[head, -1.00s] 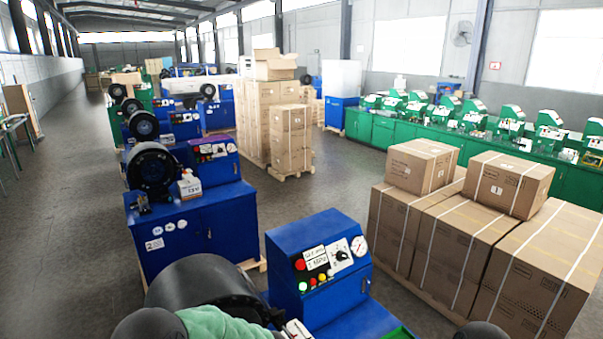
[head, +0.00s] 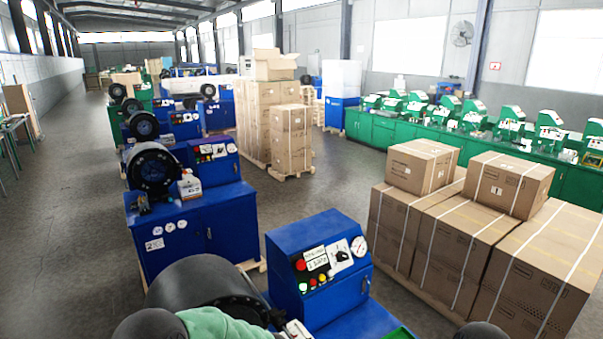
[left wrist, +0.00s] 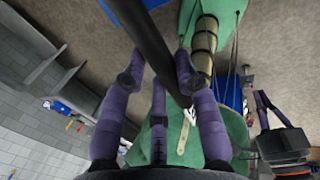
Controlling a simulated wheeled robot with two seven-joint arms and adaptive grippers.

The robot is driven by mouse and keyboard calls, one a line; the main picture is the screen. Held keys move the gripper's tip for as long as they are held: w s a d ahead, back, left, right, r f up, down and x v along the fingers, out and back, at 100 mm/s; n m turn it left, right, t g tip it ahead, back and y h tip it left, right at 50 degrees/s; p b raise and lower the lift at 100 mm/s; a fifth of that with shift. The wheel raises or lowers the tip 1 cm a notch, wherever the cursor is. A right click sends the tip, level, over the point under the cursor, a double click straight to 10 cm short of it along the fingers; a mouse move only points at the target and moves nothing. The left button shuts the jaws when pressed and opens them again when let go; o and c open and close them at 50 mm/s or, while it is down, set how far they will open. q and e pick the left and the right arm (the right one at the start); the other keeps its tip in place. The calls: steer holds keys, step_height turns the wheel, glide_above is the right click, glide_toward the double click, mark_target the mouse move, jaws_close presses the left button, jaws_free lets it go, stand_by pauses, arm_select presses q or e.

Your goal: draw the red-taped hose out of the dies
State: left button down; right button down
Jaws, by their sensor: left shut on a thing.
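A dark hose (left wrist: 150,40) runs diagonally through the left wrist view. My left gripper (left wrist: 160,80) has purple fingers closed around this hose. No red tape shows on the visible length. The near crimper's black round die head (head: 205,282) is at the bottom of the head view; its die opening is hidden by its housing and my green-sleeved arm. A purple-fingered dark part at the right of the left wrist view seems to be my right gripper (left wrist: 265,108); its opening is unclear.
A blue control box (head: 318,265) with lamps and a gauge stands right of the die head. Strapped cartons (head: 440,245) stand to its right. Another blue crimper (head: 190,230) is behind. Open floor (head: 70,230) lies on the left.

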arm_select(q)
steer(key=shift+s+d, duration=0.25)
steer(key=shift+s, duration=0.15)
jaws_free()
stand_by(0.7)
steer(key=p+v, duration=0.5)
steer(key=v, duration=0.2)
stand_by(0.8)
steer(key=shift+f, duration=0.1)
